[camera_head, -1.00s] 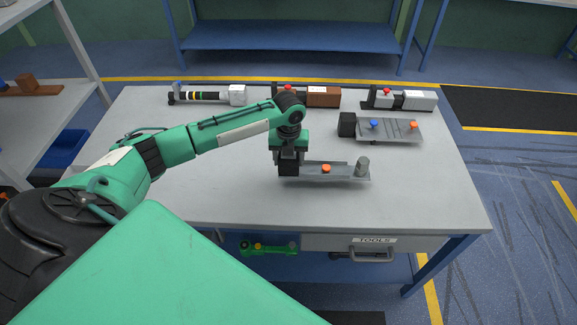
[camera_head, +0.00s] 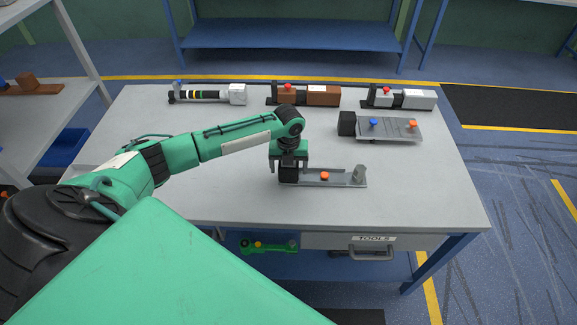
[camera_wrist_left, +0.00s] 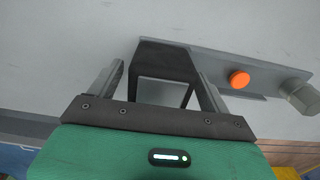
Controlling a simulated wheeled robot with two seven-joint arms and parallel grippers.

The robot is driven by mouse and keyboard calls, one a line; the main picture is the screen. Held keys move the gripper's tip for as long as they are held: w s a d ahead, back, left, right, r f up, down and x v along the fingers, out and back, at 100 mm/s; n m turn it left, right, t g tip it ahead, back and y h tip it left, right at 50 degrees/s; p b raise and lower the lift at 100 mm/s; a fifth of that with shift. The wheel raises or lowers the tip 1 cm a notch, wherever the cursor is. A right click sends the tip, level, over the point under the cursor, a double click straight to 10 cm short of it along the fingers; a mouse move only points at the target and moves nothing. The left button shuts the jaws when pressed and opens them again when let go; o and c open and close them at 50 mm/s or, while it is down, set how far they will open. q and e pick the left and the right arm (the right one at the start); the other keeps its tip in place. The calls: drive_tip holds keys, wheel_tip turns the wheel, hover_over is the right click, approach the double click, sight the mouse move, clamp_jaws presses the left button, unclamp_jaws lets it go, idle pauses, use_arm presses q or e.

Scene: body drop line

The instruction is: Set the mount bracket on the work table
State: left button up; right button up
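The mount bracket (camera_head: 340,180) is a grey channel with a black open-framed block at its left end, an orange knob and a grey hex post at its right end. It lies flat on the grey work table (camera_head: 220,200), near the middle front. The bracket also shows in the left wrist view (camera_wrist_left: 215,70). My left gripper (camera_head: 288,166) points down over the black block. In the left wrist view its fingers (camera_wrist_left: 160,72) stand apart on either side of the block, with a clear gap at the left finger. My right gripper is out of view.
Behind the bracket stand a grey plate with blue and orange knobs (camera_head: 395,130), a grey unit (camera_head: 415,100), a brown unit (camera_head: 322,96) and a striped cylinder unit (camera_head: 208,97). A tools drawer (camera_head: 335,242) is under the front edge. The table's front left is clear.

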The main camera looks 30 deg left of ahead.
use_arm(q)
wheel_tip(320, 180, up, 12)
drive_tip(key=b, duration=0.1)
idle(0.5)
drive_tip(key=shift+r, duration=0.1)
